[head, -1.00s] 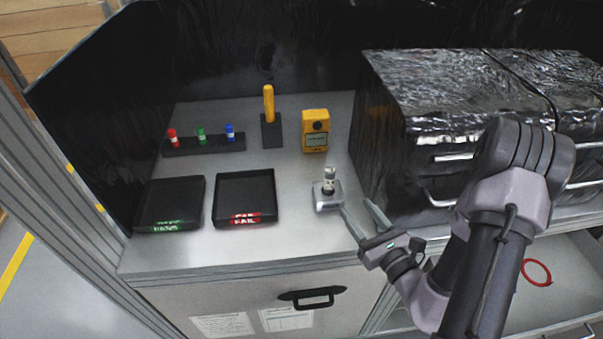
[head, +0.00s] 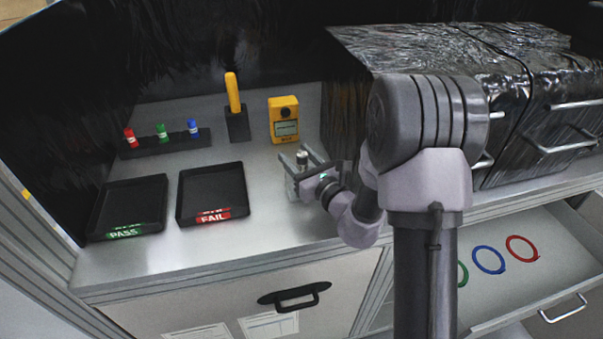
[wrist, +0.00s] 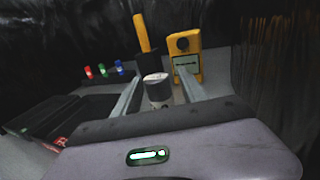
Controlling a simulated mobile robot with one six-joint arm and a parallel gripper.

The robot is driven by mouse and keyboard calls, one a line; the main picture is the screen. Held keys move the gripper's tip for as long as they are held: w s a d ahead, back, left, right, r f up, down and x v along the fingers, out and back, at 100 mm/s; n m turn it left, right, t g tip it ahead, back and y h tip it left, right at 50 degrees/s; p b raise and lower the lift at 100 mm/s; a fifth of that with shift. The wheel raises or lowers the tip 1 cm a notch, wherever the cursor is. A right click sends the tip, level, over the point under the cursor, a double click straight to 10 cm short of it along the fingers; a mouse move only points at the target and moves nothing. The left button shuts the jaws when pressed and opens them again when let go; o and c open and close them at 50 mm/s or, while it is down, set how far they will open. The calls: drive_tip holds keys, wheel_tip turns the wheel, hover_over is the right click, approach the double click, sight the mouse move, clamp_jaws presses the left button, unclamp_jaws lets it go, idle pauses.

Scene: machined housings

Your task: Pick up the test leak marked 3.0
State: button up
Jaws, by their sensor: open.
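Three small test leaks stand in a black rack (head: 170,145) at the back left: red-capped (head: 131,138), green-capped (head: 162,132) and blue-capped (head: 194,128). Their markings are too small to read, so I cannot tell which is marked 3.0. They also show at the left in the wrist view (wrist: 103,71). My gripper (head: 295,153) is open, at the right part of the worktop, apart from the rack. Its fingers reach either side of a small metal housing with a pale cylindrical top (head: 301,158). That cylinder shows between the fingers in the wrist view (wrist: 156,88). The housing's base is partly hidden.
A yellow meter (head: 284,120) and a yellow-handled tool in a black holder (head: 236,124) stand behind. Black PASS (head: 130,205) and FAIL (head: 212,193) trays lie at the front left. A foil-covered box (head: 430,50) stands at right. An open drawer (head: 545,265) holds coloured rings.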

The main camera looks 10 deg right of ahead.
drive_tip(key=shift+w+a, duration=0.1)
drive_tip(key=shift+w, duration=0.2)
clamp_jaws()
drive_tip(key=shift+r, duration=0.1)
